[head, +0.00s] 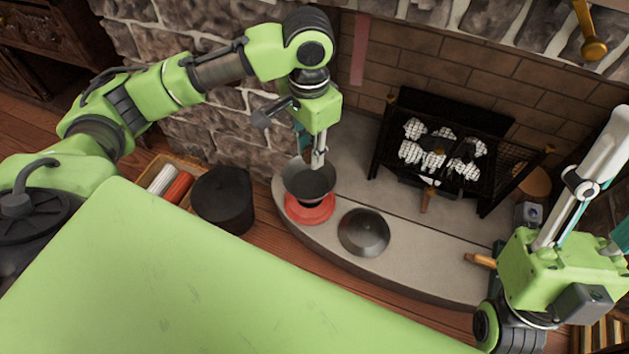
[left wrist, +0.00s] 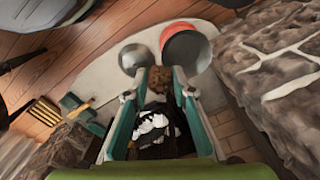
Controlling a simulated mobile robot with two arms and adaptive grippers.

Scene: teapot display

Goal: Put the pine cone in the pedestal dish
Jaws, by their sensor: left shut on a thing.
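My left gripper (head: 318,158) points down above the dark bowl on a foot, which I take as the pedestal dish (head: 312,182). In the left wrist view the brown pine cone (left wrist: 160,82) sits at the tips of the two fingers, held between them. The dish also shows in the left wrist view (left wrist: 187,52), beyond the fingertips and to the right of the cone. It stands on a round red piece (head: 308,212). The depth gap between cone and dish is hard to judge. My right gripper (head: 590,185) is at the right edge, partly cut off.
A grey round metal bowl or lid (head: 363,232) lies beside the dish on the stone hearth (head: 400,215). A black fire grate (head: 440,150) stands behind. A black pot (head: 222,198) and a wooden box (head: 170,180) stand on the floor at left. Stone walls are close behind my left arm.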

